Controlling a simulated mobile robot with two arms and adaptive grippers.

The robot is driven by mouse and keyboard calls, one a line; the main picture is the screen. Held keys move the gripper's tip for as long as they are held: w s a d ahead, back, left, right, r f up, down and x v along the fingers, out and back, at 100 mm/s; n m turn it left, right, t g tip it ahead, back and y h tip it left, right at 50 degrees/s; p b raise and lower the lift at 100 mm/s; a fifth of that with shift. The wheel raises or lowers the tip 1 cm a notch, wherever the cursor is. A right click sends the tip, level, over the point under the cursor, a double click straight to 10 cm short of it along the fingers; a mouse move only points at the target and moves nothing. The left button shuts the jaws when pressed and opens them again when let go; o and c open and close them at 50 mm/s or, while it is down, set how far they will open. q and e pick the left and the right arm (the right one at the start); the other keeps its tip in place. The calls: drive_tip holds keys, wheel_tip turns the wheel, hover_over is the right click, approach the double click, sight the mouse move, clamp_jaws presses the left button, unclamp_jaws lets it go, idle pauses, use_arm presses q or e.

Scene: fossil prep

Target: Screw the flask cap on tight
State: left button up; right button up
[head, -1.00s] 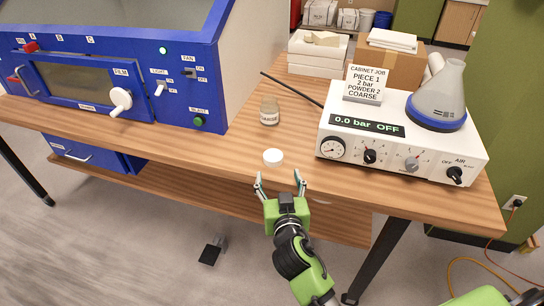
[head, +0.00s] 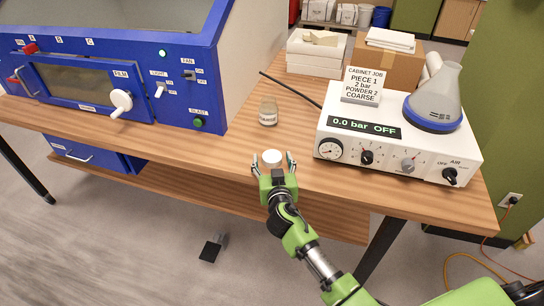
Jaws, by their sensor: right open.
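A round white cap (head: 272,156) lies on the wooden table near its front edge. My right gripper (head: 273,163) is open, with one finger on each side of the cap. I cannot tell whether the fingers touch it. My left gripper is not in view.
A white control unit (head: 398,150) reading "0.0 bar OFF" stands at right, carrying a sign (head: 362,84) and a conical vessel (head: 436,95). A blue cabinet (head: 212,85) stands at left. A black hose (head: 290,88) lies behind the flask. The table (head: 235,150) is clear around the cap.

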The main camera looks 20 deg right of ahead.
drive_tip(key=c, duration=0.8)
